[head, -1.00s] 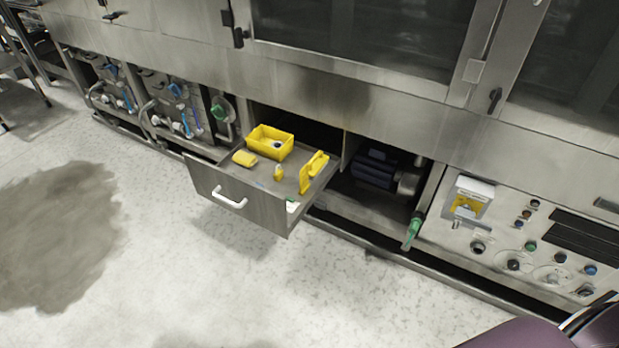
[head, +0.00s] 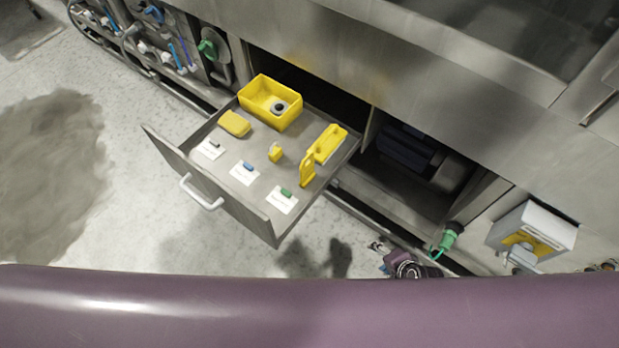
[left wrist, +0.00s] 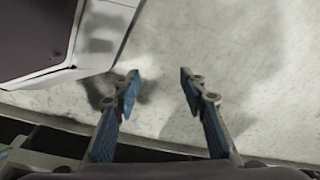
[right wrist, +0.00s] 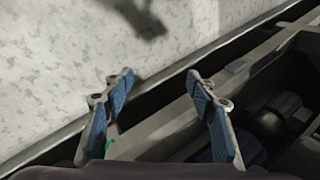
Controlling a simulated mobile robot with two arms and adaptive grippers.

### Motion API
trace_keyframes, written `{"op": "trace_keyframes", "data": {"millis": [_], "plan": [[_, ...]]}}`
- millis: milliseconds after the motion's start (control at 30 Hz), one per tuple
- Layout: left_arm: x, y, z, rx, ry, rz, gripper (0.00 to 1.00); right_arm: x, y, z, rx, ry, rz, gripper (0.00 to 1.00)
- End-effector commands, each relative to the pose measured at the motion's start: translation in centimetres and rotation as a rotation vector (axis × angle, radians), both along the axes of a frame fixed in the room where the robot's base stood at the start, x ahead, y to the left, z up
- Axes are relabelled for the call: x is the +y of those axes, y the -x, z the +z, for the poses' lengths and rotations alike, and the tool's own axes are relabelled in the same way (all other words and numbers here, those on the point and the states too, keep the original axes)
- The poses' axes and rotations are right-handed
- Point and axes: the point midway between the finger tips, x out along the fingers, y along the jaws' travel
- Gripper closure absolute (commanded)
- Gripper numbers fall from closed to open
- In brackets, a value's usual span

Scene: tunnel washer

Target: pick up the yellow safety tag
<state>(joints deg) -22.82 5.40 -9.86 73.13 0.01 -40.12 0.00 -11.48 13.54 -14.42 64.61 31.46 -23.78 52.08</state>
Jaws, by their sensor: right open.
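In the head view, several yellow pieces lie in an open drawer (head: 225,187). An upright flat yellow piece with a hole near its top, which looks like the safety tag (head: 307,171), stands at the drawer's right side, close to a longer yellow piece (head: 329,142). A small yellow piece (head: 275,153) sits mid-drawer; I cannot tell exactly what it is. My right gripper (head: 378,249) is open and empty, outside the drawer to its lower right; its spread fingers show in the right wrist view (right wrist: 160,80). My left gripper (left wrist: 160,82) is open and empty over the floor in the left wrist view.
The drawer also holds a yellow bin (head: 252,98) with a grey round part, a yellow block (head: 234,123) and white cards (head: 282,200) with small coloured pieces. A green-handled valve (head: 446,240) and a grey-white box (head: 532,232) are to the right. My purple body covers the bottom.

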Motion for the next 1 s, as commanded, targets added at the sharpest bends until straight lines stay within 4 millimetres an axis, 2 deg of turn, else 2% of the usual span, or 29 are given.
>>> {"op": "trace_keyframes", "data": {"millis": [33, 100, 200, 333, 500, 633, 767, 1000], "plan": [[-0.2, -1.3, -0.4, -0.015, 0.002, 0.002, 0.61, 0.9, -2.8, 0.4, -0.02, -0.096, -0.097, 0.48], [-0.4, -2.9, 0.8, -0.028, 0.003, 0.005, 0.61, 2.5, -6.2, 2.6, -0.027, -0.256, -0.236, 0.48], [-0.7, -4.8, 2.8, -0.048, 0.006, 0.009, 0.61, 5.2, -10.0, 6.4, -0.005, -0.495, -0.404, 0.48], [-0.9, -6.4, 5.7, -0.07, 0.008, 0.013, 0.61, 9.0, -13.1, 12.0, 0.083, -0.802, -0.561, 0.48], [-0.9, -7.2, 9.2, -0.092, 0.009, 0.017, 0.61, 13.2, -14.1, 18.3, 0.252, -1.092, -0.668, 0.48], [-0.8, -7.3, 10.9, -0.101, 0.009, 0.019, 0.61, 15.0, -13.8, 21.3, 0.355, -1.208, -0.702, 0.48], [-0.8, -7.3, 12.0, -0.106, 0.009, 0.02, 0.61, 16.0, -13.7, 22.5, 0.401, -1.252, -0.716, 0.48], [-0.8, -7.1, 13.9, -0.115, 0.009, 0.021, 0.61, 17.7, -14.9, 21.9, 0.407, -1.257, -0.718, 0.48]]}}
